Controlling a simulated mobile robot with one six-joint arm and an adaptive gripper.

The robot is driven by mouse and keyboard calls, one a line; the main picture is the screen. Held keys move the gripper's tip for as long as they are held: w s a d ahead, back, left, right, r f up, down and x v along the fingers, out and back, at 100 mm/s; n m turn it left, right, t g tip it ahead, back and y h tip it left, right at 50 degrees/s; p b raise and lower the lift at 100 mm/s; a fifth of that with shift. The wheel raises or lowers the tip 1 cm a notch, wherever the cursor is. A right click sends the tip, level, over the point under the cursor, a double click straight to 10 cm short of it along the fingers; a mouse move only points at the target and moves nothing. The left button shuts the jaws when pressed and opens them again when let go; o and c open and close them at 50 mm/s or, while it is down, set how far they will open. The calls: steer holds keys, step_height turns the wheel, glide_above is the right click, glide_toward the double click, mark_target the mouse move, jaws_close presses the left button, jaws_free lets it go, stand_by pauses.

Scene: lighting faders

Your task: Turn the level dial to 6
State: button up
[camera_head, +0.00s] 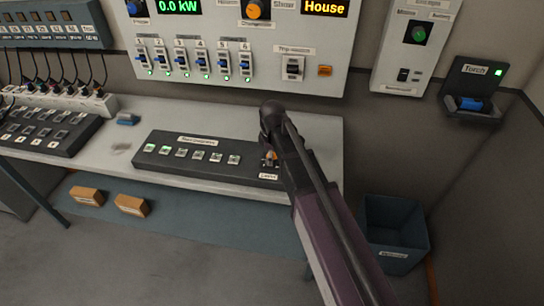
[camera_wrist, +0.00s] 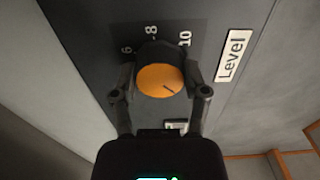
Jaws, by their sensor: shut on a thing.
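The level dial has an orange cap (camera_wrist: 157,80) on a dark base, in the middle of the wrist view. A dark line on its cap points to the lower right of that view. The numbers 6, 8 and 10 show on the panel above it; the rest of the scale is hidden. The "Level" label (camera_wrist: 234,56) is to the right. My gripper (camera_wrist: 160,82) is shut on the dial, one finger on each side. In the head view a bit of the orange dial (camera_head: 273,154) shows at the right end of the desk panel, partly covered by my arm.
A wall panel (camera_head: 215,85) with switches rises behind the desk. A blue bin (camera_head: 393,225) stands on the floor at right. A small blue object (camera_head: 127,119) lies on the desk.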

steer(key=shift+m, duration=0.4)
steer(key=m, duration=0.4)
steer(key=shift+s, duration=0.1)
steer(key=m, duration=0.9)
steer(key=shift+m, duration=0.3)
steer(key=m, duration=1)
steer(key=shift+m, duration=0.4)
steer(key=m, duration=0.7)
steer(key=shift+s, duration=0.1)
